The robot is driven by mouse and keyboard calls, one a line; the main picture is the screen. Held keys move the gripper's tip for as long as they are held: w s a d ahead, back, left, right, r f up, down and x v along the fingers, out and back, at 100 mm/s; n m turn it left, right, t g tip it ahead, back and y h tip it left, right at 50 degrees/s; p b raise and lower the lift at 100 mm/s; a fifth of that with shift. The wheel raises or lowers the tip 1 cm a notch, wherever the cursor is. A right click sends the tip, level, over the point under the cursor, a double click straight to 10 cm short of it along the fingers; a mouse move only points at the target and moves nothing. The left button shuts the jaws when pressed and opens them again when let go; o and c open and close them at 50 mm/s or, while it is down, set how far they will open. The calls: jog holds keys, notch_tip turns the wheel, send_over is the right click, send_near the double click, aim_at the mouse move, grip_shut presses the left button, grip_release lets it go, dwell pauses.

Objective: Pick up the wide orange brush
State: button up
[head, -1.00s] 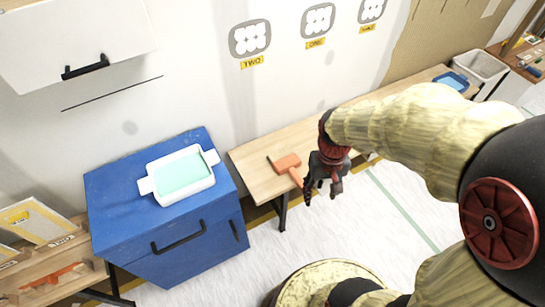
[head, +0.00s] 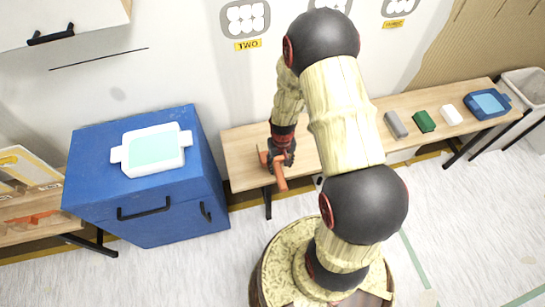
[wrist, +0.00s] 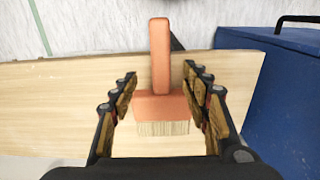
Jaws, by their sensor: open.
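The wide orange brush (wrist: 161,104) lies on the wooden bench (wrist: 65,105), its handle pointing up in the wrist view and its pale bristles toward my gripper's palm. In the head view its handle (head: 280,180) sticks out past the bench's front edge, and the rest is mostly hidden by my gripper. My gripper (wrist: 162,82) is open, with one finger on each side of the brush. Gaps show between the fingers and the brush. In the head view my gripper (head: 281,160) is right over the brush at the bench's left part.
A blue cabinet (head: 93,173) with a white tray (head: 182,134) on top stands left of the bench. A grey block (head: 396,125), a green block (head: 424,121), a white block (head: 450,115) and a blue tray (head: 472,97) sit along the bench's right part.

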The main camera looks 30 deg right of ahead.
aim_at(280, 175)
notch_tip(280, 175, down, 2)
jog(key=shift+f+b, duration=0.1)
jog(key=shift+b, duration=0.2)
jog(key=f+b, duration=0.1)
jog(key=f, duration=0.1)
jog(key=f+b, duration=0.1)
jog(key=f, duration=0.2)
jog(key=shift+s+a+b, duration=0.1)
jog(key=shift+s+b, duration=0.1)
jog(key=shift+b, duration=0.1)
jog(key=shift+c, duration=0.4)
jog(key=c, duration=1.1)
grip_shut()
